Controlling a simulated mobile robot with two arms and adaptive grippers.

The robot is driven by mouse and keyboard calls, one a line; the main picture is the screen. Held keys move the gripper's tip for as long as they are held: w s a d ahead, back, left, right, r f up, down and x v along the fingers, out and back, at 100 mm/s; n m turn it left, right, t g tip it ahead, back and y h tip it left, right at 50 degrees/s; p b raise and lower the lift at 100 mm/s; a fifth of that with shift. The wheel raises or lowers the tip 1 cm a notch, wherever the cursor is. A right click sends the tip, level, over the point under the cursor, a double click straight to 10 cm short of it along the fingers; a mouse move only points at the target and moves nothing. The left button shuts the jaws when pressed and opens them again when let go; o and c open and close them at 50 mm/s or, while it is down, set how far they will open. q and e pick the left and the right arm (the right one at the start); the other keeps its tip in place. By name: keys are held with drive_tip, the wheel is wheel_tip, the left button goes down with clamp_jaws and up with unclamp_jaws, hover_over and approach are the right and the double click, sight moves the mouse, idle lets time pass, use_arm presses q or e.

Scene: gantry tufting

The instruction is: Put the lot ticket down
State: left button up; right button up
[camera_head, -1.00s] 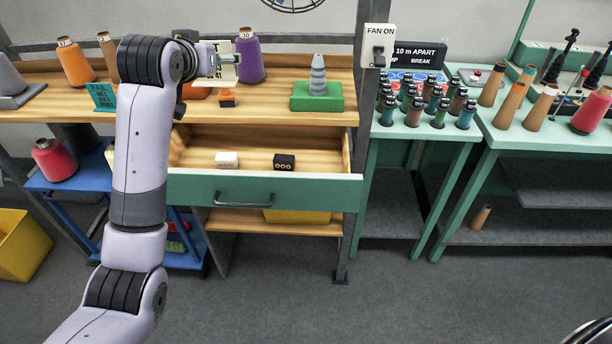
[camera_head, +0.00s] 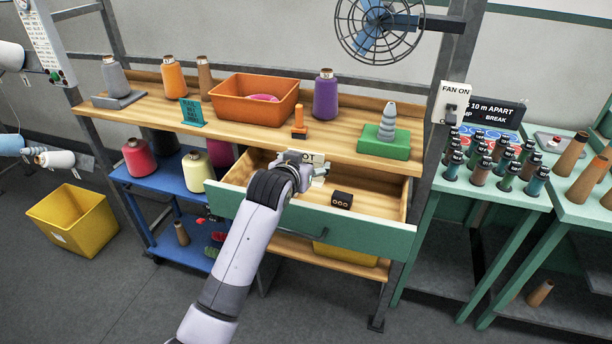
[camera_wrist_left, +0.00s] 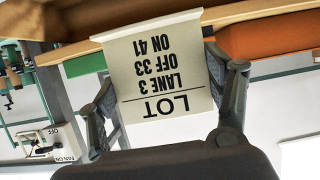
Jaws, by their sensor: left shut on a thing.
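My left gripper (camera_head: 318,170) is shut on the lot ticket (camera_head: 313,158), a small cream card. The gripper is at the open drawer (camera_head: 350,238), in front of the bench edge. In the left wrist view the lot ticket (camera_wrist_left: 155,65) sits between the two fingers (camera_wrist_left: 165,100). Its print is upside down there: LOT, LANE 3, OFF 33, ON 41. I cannot tell from these views how high the ticket is above the drawer floor. My right gripper is not in view.
On the bench (camera_head: 240,130) stand an orange bin (camera_head: 235,100), a purple cone (camera_head: 325,98), a small orange stand (camera_head: 299,131) and a green block with a grey cone (camera_head: 384,145). Bare bench lies between them.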

use_arm(q)
wheel_tip(320, 180, down, 4)
drive_tip(key=shift+f+p, duration=0.15)
drive_tip(key=shift+p, duration=0.15)
drive_tip(key=shift+f, duration=0.1)
drive_tip(key=shift+f, duration=0.65)
drive_tip(key=o, duration=0.7)
drive_tip(key=shift+o, duration=0.2)
drive_tip(key=shift+r, duration=0.1)
